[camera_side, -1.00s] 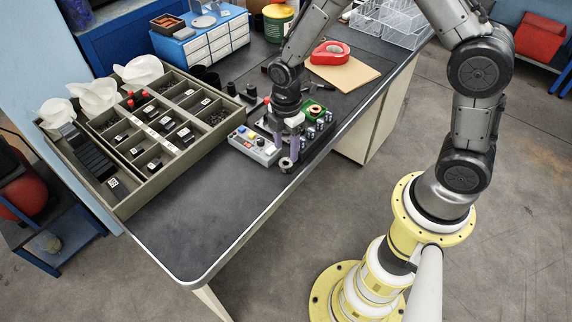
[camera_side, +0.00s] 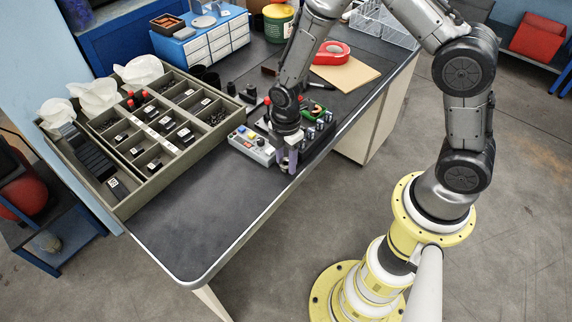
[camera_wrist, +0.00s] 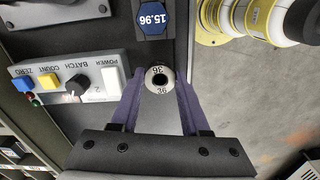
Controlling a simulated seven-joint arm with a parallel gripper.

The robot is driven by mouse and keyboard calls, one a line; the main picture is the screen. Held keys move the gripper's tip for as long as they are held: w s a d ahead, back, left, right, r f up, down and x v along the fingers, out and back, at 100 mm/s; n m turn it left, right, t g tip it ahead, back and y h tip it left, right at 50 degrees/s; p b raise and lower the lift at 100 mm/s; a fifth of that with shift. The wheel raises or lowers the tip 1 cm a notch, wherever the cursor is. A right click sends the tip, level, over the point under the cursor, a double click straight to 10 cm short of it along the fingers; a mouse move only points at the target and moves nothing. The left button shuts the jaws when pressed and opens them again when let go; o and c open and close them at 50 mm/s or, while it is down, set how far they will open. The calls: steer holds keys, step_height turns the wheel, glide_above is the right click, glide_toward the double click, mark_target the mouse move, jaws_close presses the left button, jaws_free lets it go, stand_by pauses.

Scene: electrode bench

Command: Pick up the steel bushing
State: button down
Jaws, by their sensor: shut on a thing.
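The steel bushing (camera_wrist: 159,88) is a small round metal ring with a dark centre hole and the markings "36" on its face. It shows between the purple fingertips of my gripper (camera_wrist: 160,73) in the wrist view. My gripper is shut on it. In the side view my gripper (camera_side: 288,160) is at the front edge of the bench, right of the control box, and the bushing is mostly hidden by the fingers there. I cannot tell whether it touches the bench top.
The control box (camera_side: 252,146) with buttons and a knob stands close to the left of my gripper. A large divided parts tray (camera_side: 150,195) stands further left. A red tape dispenser (camera_side: 334,52) lies behind. The front left bench top is clear.

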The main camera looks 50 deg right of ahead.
steer(key=shift+r, duration=0.1)
steer(key=shift+r, duration=0.5)
step_height(320, 180, up, 2)
steer(key=shift+r, duration=0.2)
steer(key=s+d+r, duration=0.1)
steer(key=s+r, duration=0.8)
steer(key=s, duration=0.5)
steer(key=shift+d+r, duration=0.2)
steer(key=shift+d, duration=0.2)
steer(key=shift+r, duration=0.1)
